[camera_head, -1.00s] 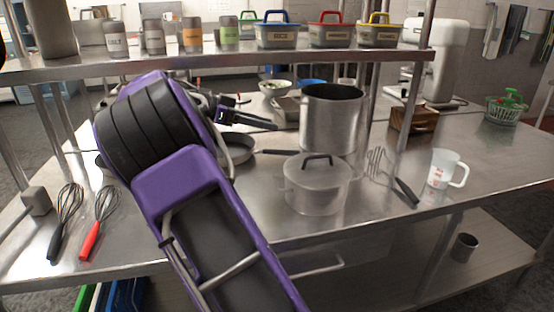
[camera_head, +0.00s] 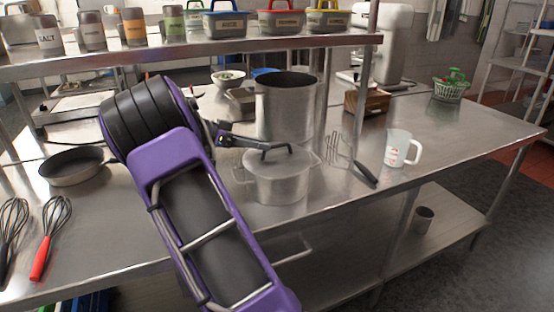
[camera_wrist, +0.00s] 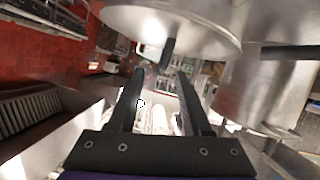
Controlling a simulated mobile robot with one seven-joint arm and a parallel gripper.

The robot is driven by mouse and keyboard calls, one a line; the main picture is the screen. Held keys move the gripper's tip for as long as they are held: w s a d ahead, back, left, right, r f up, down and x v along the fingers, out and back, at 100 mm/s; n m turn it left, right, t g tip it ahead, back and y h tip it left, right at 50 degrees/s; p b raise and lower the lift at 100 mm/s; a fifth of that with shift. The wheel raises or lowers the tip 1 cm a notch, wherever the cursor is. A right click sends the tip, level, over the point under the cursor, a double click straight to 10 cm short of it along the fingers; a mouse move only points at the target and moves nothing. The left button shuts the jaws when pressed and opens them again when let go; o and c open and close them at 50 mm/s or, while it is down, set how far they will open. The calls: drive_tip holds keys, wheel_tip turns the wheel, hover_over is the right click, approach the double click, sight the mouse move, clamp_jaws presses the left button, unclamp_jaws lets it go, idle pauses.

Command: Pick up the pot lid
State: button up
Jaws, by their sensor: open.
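The pot lid (camera_head: 297,158) is grey metal with a dark arched handle (camera_head: 281,147). It sits on a low grey pot (camera_head: 278,188) on the steel counter. My gripper (camera_head: 258,144) comes from the left at about the height of the lid handle, with its fingertips close to the handle. In the wrist view my gripper (camera_wrist: 161,72) is open, with two dark fingers apart. A round metal surface, probably the lid (camera_wrist: 185,25), fills the top there, with a dark handle (camera_wrist: 167,50) just beyond the fingertips. I cannot tell whether they touch.
A tall steel pot (camera_head: 288,108) stands right behind the lidded pot. A dark-handled utensil (camera_head: 362,172) and a measuring jug (camera_head: 397,148) are to the right. A pan (camera_head: 72,166) and a red-handled whisk (camera_head: 50,235) lie left. A raised shelf (camera_head: 200,50) runs along the back.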

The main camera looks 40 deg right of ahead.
sight(273, 147)
drive_tip(key=x, duration=0.5)
drive_tip(key=shift+d+f, duration=0.1)
drive_tip(key=shift+f, duration=0.1)
drive_tip(key=shift+w, duration=0.1)
clamp_jaws()
idle(1.1)
